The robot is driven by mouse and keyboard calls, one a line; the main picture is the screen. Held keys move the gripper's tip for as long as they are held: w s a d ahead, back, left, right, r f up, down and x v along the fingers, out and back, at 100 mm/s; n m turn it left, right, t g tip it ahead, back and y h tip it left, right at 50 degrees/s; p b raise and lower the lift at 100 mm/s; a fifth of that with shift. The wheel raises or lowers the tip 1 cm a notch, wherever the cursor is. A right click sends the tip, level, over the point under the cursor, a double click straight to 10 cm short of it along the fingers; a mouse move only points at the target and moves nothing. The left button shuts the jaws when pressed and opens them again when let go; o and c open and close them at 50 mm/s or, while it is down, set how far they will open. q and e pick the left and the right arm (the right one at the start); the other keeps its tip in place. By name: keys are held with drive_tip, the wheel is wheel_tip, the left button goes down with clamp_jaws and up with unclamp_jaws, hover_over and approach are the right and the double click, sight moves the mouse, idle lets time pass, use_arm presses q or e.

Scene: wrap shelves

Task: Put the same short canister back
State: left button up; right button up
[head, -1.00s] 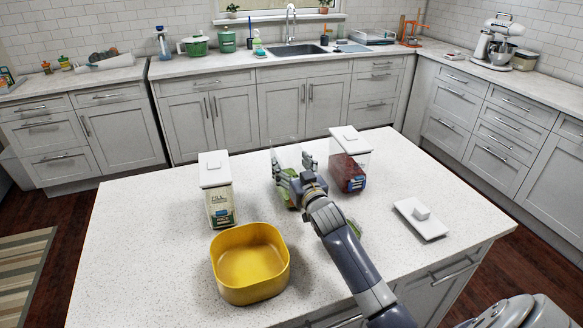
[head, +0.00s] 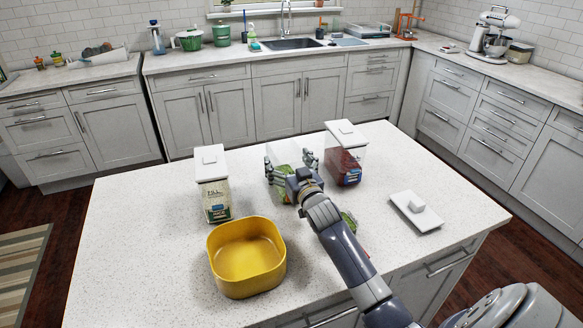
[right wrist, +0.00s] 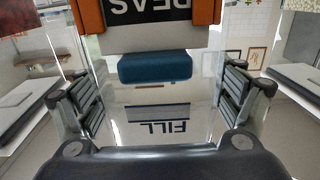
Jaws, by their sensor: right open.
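A short clear canister with green contents (head: 282,182) stands on the white island countertop, lidless as far as I can see, partly hidden by my gripper. In the right wrist view the canister's clear wall (right wrist: 160,110) fills the middle, with "PEAS" and "FILL" lettering and a blue tab. My right gripper (head: 291,163) is open, with its fingers spread on either side of the canister. In the wrist view the fingers stand left and right of it; I cannot tell whether they touch. My left gripper is not in view.
A white-lidded canister with red contents (head: 345,166) stands close right. Another white-lidded canister (head: 214,195) stands left. A yellow bowl (head: 246,282) is in front. A loose white lid (head: 430,219) lies right. A small green thing (head: 349,219) is partly behind my arm.

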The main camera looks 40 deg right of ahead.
drive_tip(key=b+v, duration=0.1)
drive_tip(key=v, duration=1.1)
drive_tip(key=shift+b, duration=0.35)
drive_tip(key=shift+d, duration=0.1)
